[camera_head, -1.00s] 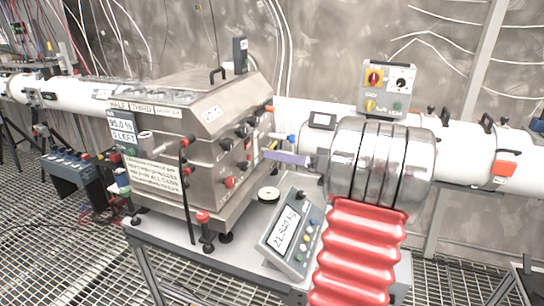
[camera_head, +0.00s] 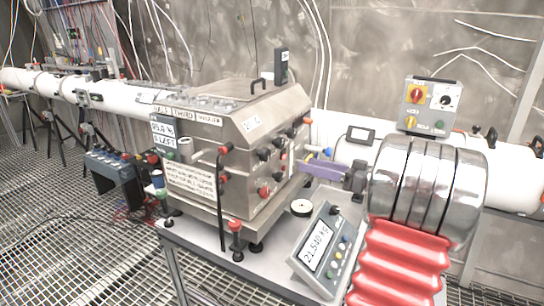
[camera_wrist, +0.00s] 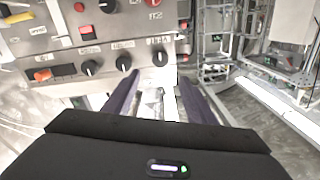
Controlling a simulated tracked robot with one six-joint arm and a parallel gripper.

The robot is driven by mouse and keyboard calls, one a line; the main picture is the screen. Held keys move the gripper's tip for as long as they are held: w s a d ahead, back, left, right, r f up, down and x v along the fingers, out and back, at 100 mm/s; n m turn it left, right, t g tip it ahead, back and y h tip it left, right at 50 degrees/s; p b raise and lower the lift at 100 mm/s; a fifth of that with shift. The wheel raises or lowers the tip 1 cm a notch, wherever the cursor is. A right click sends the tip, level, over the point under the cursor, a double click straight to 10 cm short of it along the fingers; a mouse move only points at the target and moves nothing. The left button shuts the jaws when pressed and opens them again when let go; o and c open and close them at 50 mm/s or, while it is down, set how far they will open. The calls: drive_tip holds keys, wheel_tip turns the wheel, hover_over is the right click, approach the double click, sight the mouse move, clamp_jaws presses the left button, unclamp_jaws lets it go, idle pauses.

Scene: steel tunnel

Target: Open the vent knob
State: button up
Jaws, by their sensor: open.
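The steel cabinet (camera_head: 215,150) stands on a bench, its front panel carrying several black knobs and some red ones. In the wrist view the panel has a row of black knobs: a left one (camera_wrist: 91,67), a middle one (camera_wrist: 124,63) and a right one (camera_wrist: 160,57). Their labels are too blurred to read, so I cannot tell which is the vent knob. My gripper (camera_wrist: 160,82) is open, its two purple fingers apart and nothing seen held between them. The tips appear just below the right knob in the picture. In the head view my gripper (camera_head: 305,163) is beside the panel's right side.
A display box (camera_head: 318,250) and a small round white-topped item (camera_head: 301,207) are on the bench near my arm. A red-topped post (camera_head: 236,226) stands at the bench's front. A white pipe (camera_head: 110,97) and a wall control box (camera_head: 428,106) are behind. Grated floor lies left.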

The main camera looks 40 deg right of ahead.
sight(268, 155)
drive_tip(key=x, duration=1.3)
drive_tip(key=shift+w, duration=0.4)
drive_tip(key=shift+c, duration=0.4)
drive_tip(key=c, duration=1)
drive_tip(key=shift+o, duration=0.2)
drive_tip(key=shift+m, duration=1.6)
drive_tip(key=o, duration=1)
